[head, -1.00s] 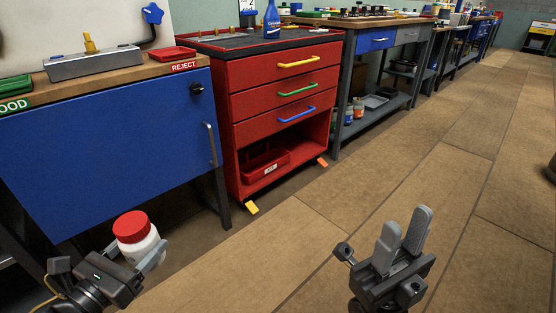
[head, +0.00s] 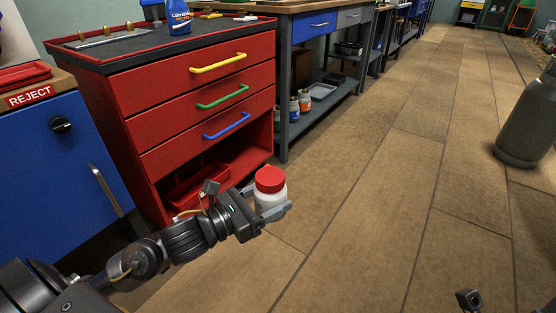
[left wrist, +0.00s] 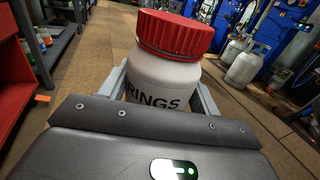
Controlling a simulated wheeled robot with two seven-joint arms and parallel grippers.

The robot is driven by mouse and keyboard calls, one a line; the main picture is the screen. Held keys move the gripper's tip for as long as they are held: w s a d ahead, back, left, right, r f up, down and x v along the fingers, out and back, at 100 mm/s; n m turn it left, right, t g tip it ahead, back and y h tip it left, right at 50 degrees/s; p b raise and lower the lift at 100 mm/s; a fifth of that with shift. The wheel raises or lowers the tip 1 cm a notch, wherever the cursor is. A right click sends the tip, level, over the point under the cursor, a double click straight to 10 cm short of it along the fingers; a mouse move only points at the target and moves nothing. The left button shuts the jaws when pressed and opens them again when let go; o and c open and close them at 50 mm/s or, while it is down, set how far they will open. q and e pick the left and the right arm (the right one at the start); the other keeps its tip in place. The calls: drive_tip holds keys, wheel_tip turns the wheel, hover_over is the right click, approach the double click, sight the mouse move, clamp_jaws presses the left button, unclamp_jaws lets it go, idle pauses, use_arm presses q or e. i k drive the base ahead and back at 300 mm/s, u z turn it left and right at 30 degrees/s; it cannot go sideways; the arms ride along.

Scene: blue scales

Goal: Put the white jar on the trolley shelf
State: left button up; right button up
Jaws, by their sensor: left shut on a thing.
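The white jar (head: 271,194) has a red lid and stands about upright between the fingers of my left gripper (head: 274,210). In the left wrist view the jar (left wrist: 165,84) shows black letters reading "RINGS", with a finger on each side. The red trolley (head: 128,108) has drawers with yellow, green and blue handles. Its open shelf (head: 232,166) lies below the drawers, partly hidden by my left arm. The jar is in front of the trolley, to the right of the shelf opening. Only a small part of my right gripper (head: 469,299) shows at the bottom edge.
A red bin (head: 187,187) sits in the left part of the trolley shelf. A blue cabinet (head: 45,170) stands to the left, and a workbench (head: 330,70) behind to the right. A grey cylinder (head: 528,118) stands at far right. The floor between is clear.

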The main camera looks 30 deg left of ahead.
sight(244, 159)
drive_tip(key=z, duration=0.5)
drive_tip(key=i, duration=1.7)
drive_tip(key=u, duration=0.65)
drive_tip(key=i, duration=1.25)
drive_tip(key=u, duration=1.3)
drive_tip(key=i, duration=0.2)
